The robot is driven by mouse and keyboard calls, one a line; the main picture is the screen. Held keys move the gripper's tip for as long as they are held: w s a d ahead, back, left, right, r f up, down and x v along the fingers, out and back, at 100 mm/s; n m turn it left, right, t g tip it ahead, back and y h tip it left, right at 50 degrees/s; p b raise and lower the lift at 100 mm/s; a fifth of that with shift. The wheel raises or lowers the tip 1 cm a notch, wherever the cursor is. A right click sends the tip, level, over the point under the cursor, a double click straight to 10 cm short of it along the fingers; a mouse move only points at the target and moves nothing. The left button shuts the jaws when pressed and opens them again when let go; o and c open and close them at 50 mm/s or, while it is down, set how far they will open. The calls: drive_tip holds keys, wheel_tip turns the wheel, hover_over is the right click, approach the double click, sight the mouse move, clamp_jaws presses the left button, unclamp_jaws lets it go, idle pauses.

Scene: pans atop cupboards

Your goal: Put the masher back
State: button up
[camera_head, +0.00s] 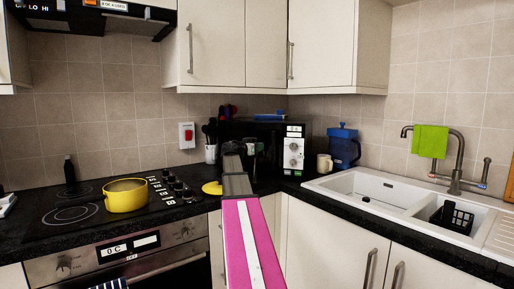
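My arm, pink with a white stripe, reaches from the bottom middle towards the back corner. My gripper (244,148) is at its far end, in front of the dark microwave (294,152). It is small and dark against the microwave, so I cannot tell whether its fingers are open or shut or hold anything. A white utensil pot (210,153) with dark utensils (209,131) stands just left of my gripper, against the tiled wall. I cannot make out the masher for certain, either among these utensils or at my gripper.
A yellow pot (126,195) stands on the black hob (75,212) at left. A yellow round thing (212,188) lies beside my arm. A mug (324,164), a blue jug (343,147) and the white sink (375,192) are at right. Cupboards (218,45) hang above.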

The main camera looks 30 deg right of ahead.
drive_tip(key=shift+o, duration=1.1)
drive_tip(key=shift+r, duration=0.15)
drive_tip(key=v, duration=1.2)
drive_tip(key=shift+s, duration=0.1)
